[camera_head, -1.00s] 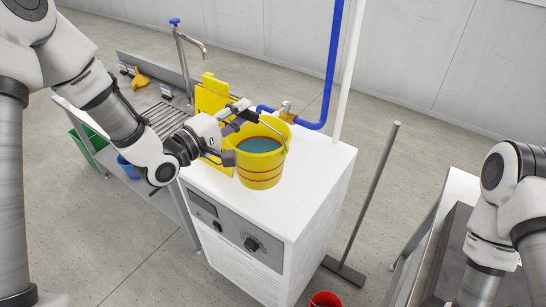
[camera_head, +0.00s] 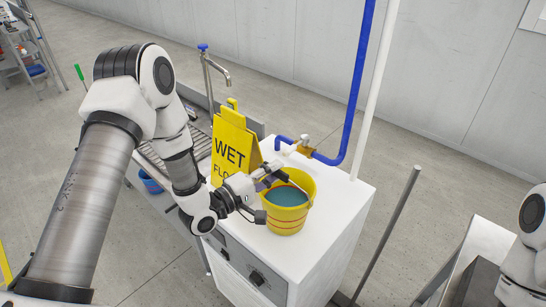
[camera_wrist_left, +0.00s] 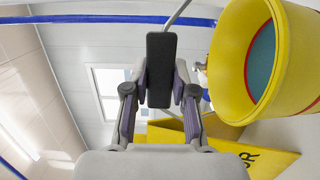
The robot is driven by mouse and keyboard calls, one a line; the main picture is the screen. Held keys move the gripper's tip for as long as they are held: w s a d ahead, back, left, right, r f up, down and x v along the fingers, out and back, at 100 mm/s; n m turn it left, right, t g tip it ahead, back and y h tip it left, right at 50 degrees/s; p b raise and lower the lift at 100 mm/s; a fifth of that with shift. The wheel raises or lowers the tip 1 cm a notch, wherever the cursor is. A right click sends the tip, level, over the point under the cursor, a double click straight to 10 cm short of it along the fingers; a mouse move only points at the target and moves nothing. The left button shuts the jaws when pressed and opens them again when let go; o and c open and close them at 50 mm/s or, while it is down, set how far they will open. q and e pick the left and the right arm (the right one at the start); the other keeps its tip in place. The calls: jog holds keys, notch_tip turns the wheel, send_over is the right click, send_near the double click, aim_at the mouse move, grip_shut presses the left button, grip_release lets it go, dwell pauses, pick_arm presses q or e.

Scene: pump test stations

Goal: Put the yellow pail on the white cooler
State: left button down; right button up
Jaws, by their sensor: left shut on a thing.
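The yellow pail (camera_head: 286,219) has red bands and blue-green contents. It is upright over the top of the white cooler (camera_head: 338,207), and I see no gap beneath it. My left gripper (camera_head: 266,190) is at the pail's left rim, shut on its handle, which lies low across the rim. In the left wrist view my gripper's fingers (camera_wrist_left: 160,70) are together on the thin grey handle (camera_wrist_left: 178,14), and the pail (camera_wrist_left: 229,62) is at the right. My right gripper is out of view; only part of that arm shows at the right edge.
A yellow wet-floor sign (camera_head: 231,148) stands just left of the pail. A tap (camera_head: 208,75) rises behind it. A blue pipe (camera_head: 359,80) and a white pole (camera_head: 378,85) stand behind the cooler. A grey pole (camera_head: 386,232) is at its right.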

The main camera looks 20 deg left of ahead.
pick_arm(q)
jog(key=shift+f, duration=0.1)
jog(key=c, duration=0.9)
grip_release()
jog(key=shift+f, duration=0.1)
jog(key=shift+c, duration=0.2)
jog(key=shift+s, duration=0.1)
